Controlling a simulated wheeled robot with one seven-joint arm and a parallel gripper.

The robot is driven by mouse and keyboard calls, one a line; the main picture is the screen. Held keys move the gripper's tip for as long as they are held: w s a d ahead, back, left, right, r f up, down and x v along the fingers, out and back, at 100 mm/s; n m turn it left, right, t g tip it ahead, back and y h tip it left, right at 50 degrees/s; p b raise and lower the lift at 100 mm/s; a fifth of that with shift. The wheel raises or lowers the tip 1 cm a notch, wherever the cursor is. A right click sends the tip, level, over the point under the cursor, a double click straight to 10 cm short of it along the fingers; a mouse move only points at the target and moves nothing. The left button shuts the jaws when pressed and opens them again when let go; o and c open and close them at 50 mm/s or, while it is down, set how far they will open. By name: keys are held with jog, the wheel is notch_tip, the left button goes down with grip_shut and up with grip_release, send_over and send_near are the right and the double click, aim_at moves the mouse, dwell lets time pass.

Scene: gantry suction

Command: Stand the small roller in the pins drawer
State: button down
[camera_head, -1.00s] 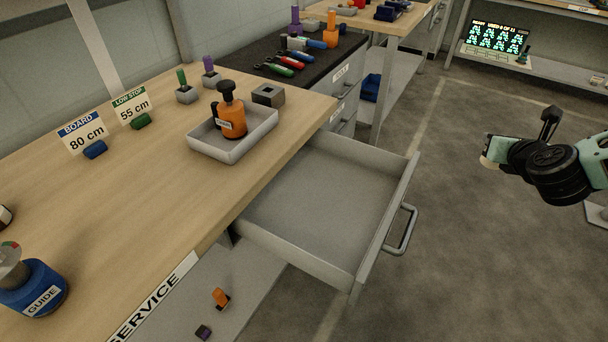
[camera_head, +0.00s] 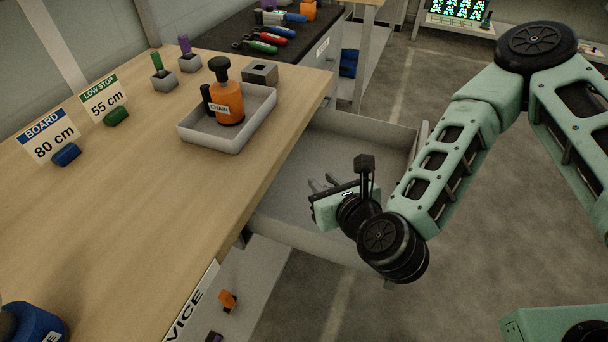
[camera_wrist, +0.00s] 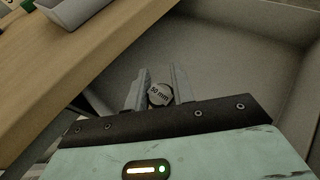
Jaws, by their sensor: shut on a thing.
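In the head view my gripper (camera_head: 322,184) is over the open grey drawer (camera_head: 360,140), and the roller cannot be made out there. The drawer also fills most of the wrist view (camera_wrist: 235,50); the floor I see in it is bare. I cannot tell whether the roller touches the drawer floor. No drawer label is readable.
The wooden bench top (camera_head: 130,220) runs along the drawer's left side, close to my gripper. On it stands a grey tray (camera_head: 185,138) holding an orange CHAIN bottle (camera_head: 229,104). A grey block with a socket (camera_head: 260,73) is behind the tray.

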jog(key=x, duration=0.8)
jog(key=f+x, duration=0.1)
jog(key=x, duration=0.3)
jog(key=shift+s+d, duration=0.1)
jog(key=shift+s, duration=0.1)
jog(key=w+f, duration=0.1)
jog(key=w+a+f, duration=0.1)
jog(key=shift+w+a+f, duration=0.1)
jog(key=shift+w+f, duration=0.1)
jog(key=shift+w, duration=0.1)
jog(key=c, duration=1.2)
grip_release()
jog(key=v, duration=1.2)
jog(key=shift+r, duration=0.1)
